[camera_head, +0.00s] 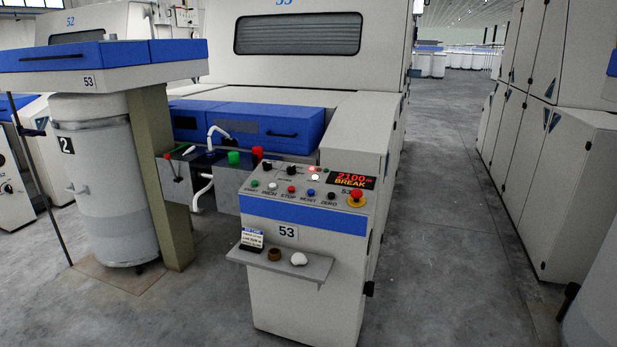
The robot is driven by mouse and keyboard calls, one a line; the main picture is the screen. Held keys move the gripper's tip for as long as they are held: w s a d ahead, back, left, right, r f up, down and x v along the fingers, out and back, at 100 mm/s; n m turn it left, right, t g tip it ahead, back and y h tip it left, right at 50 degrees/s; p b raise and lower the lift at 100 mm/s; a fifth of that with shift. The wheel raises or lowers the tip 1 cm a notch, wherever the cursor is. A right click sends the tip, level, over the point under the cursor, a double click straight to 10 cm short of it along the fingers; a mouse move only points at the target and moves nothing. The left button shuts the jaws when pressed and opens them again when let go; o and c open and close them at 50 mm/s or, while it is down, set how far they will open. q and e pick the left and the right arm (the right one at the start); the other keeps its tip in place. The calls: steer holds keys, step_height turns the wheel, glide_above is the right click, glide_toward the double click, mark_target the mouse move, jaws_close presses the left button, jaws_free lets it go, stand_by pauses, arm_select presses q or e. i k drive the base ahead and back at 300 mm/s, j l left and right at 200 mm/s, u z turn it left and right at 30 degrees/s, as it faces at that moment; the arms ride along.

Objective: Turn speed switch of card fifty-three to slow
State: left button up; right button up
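The control panel (283,215) of card 53 stands in the middle of the head view, with a "53" plate on its front. A black knob (267,166) sits at the upper left of its sloped face; its lettering and pointer are too small to read, so I cannot tell its setting or whether it is the speed switch. A row of push buttons lies below it: green (254,183), white (272,186), red (291,189), blue (311,192) and black (331,196). The display (351,181) reads "2100" and "BREAK". Neither of my grippers shows.
A red emergency-stop button (356,197) sits at the panel's right. A small shelf (279,263) juts from its front with a card, a brown ring and a white lump. A white can (106,180) stands left. The aisle (440,190) on the right is clear.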

mark_target(267, 166)
steer(key=i+l, duration=0.25)
steer(key=i, duration=0.25)
steer(key=i+j+z, duration=0.3)
steer(key=j+z, duration=0.25)
steer(key=i+j+z, duration=0.3)
steer(key=j, duration=0.15)
steer(key=k+l, duration=0.05)
steer(key=k, duration=0.05)
